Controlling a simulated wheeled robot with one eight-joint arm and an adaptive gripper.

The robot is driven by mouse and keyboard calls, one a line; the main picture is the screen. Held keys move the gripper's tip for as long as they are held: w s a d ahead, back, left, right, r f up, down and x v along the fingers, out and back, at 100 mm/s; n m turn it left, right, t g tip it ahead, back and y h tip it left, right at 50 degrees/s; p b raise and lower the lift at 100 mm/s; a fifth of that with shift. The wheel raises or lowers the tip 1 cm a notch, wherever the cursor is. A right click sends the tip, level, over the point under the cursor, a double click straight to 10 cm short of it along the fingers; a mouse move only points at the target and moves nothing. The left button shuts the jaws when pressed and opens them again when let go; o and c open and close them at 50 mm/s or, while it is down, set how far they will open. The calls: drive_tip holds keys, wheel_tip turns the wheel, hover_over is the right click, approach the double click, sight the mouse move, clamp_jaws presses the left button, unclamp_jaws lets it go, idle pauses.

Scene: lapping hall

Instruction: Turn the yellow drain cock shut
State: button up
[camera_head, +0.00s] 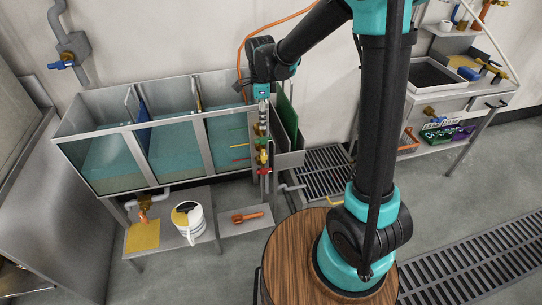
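A column of small cocks with coloured handles runs down the right end of the glass-fronted tank. The yellow drain cock (261,158) appears among them, below a green one (262,141) and above a red one (264,171). They are very small here, and I cannot tell how far the yellow handle is turned. My gripper (263,119) points down from the teal wrist just above this column, in front of the tank. Its fingers are too small to show a gap, and I cannot tell whether they touch any cock.
The three-bay tank (108,125) holds teal liquid. A white bucket (196,222), an orange tool (247,217) and a yellow cloth (143,235) rest on low shelves below. A floor grate (325,170) lies right of the tank. A sink bench (450,98) stands further right.

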sight(264, 152)
wheel_tip(264, 152, down, 17)
drive_tip(key=shift+f, duration=0.1)
idle(0.5)
drive_tip(key=shift+c, duration=0.5)
clamp_jaws()
